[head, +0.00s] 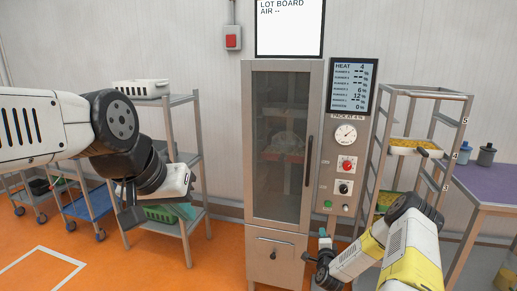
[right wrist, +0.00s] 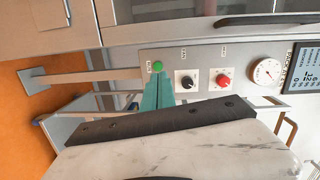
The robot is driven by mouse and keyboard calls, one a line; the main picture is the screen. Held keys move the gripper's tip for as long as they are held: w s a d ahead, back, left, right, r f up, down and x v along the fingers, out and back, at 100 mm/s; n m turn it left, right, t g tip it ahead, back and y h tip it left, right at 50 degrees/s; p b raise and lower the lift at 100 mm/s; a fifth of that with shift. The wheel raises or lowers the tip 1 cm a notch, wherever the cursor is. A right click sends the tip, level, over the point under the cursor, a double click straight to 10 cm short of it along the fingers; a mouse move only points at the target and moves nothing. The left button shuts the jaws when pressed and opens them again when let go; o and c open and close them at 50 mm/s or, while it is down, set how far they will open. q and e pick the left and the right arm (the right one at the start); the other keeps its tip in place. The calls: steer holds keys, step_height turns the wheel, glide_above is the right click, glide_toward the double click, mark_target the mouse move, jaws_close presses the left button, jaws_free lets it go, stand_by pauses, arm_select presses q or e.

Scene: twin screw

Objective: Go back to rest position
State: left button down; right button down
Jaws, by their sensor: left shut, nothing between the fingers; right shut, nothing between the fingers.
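My left gripper (head: 186,211) hangs at the left in the head view, in front of a grey shelf rack. Its teal fingers are shut and empty, partly hidden by its own wrist. My right gripper (head: 324,238) is low in front of the cabinet's right side, below the control panel. Its teal fingers (right wrist: 158,93) are together and empty in the right wrist view. There their tips appear just below the green button (right wrist: 158,67); in the head view the button (head: 328,204) is clear above the gripper.
A tall steel cabinet (head: 248,150) with a closed glass door stands in the middle. Its panel has a gauge (head: 346,135), a red knob (head: 347,166) and a black knob (head: 343,188). A rack with yellow trays (head: 408,147) and a purple-topped table (head: 490,185) stand at the right.

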steer(key=w+a+r+n+g+y, duration=0.1)
steer(key=a+r+n+g+y, duration=0.3)
steer(key=r, duration=0.7)
steer(key=a+r+n, duration=0.2)
steer(key=r+n, duration=0.4)
steer(key=r, duration=0.4)
steer(key=s+a+r+n+g, duration=0.25)
steer(key=s+r, duration=0.35)
steer(key=r, duration=0.3)
steer(key=s+a+r+n+g, duration=0.1)
steer(key=s+r+n, duration=0.1)
steer(key=s+r, duration=0.35)
steer(key=s+a+r+n+g, duration=0.1)
steer(key=s+r, duration=0.2)
steer(key=s, duration=0.6)
steer(key=s+a+r+n+g, duration=0.2)
steer(key=s+n, duration=0.1)
steer(key=s, duration=1.8)
steer(key=shift+r+y, duration=0.2)
steer(key=shift+y, duration=0.1)
